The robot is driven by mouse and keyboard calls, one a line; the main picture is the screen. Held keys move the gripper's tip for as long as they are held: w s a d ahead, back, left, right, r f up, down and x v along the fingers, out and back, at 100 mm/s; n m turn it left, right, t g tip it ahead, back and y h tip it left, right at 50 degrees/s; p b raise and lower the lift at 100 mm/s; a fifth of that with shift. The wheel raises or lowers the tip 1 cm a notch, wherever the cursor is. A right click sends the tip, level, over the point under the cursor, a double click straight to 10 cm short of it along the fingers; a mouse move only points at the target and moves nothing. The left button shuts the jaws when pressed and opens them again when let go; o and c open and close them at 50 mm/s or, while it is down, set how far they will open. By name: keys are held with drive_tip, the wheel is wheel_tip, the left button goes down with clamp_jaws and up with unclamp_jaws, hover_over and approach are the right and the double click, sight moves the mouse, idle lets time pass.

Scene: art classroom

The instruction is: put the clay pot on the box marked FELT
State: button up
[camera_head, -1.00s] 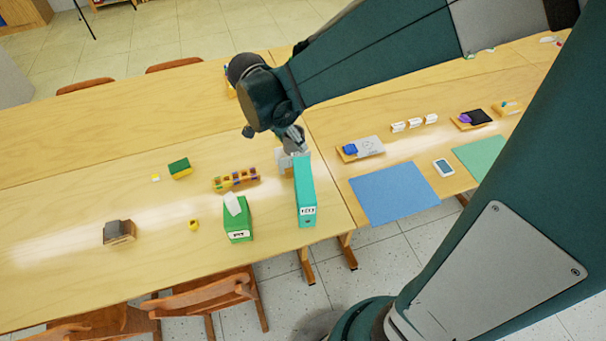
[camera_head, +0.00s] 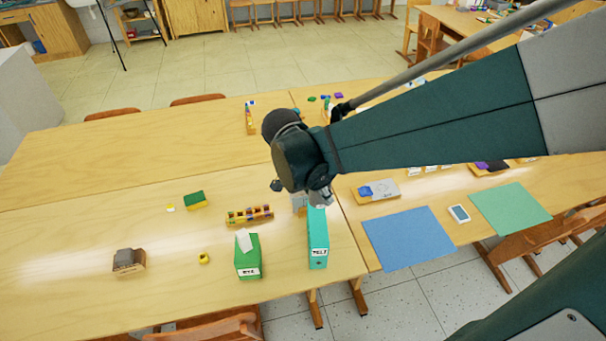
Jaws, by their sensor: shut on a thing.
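A teal upright box (camera_head: 318,245) stands near the right end of the left table; its small front label appears to read FELT. My gripper (camera_head: 320,198) is over the far end of this box, with its fingers pointing down. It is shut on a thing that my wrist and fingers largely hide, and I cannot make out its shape. No clay pot shows clearly elsewhere on the tables. A grey thing (camera_head: 299,203) shows just left of my fingers; I cannot tell whether it touches them. Whether the held thing touches the box is hidden too.
A green box (camera_head: 248,262) with a white piece on top stands left of the teal box. A blue mat (camera_head: 408,238) lies right.

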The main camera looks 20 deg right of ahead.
sight(311, 201)
drive_tip(key=shift+f+b, duration=0.45)
drive_tip(key=shift+f, duration=2.3)
drive_tip(key=shift+f+b, duration=0.45)
drive_tip(key=shift+f, duration=1.6)
drive_tip(key=shift+f, duration=0.2)
drive_tip(key=o, duration=1)
drive_tip(key=shift+r, duration=0.15)
drive_tip(key=shift+r, duration=0.15)
drive_tip(key=shift+p+v, duration=1.05)
drive_tip(key=shift+v, duration=4.9)
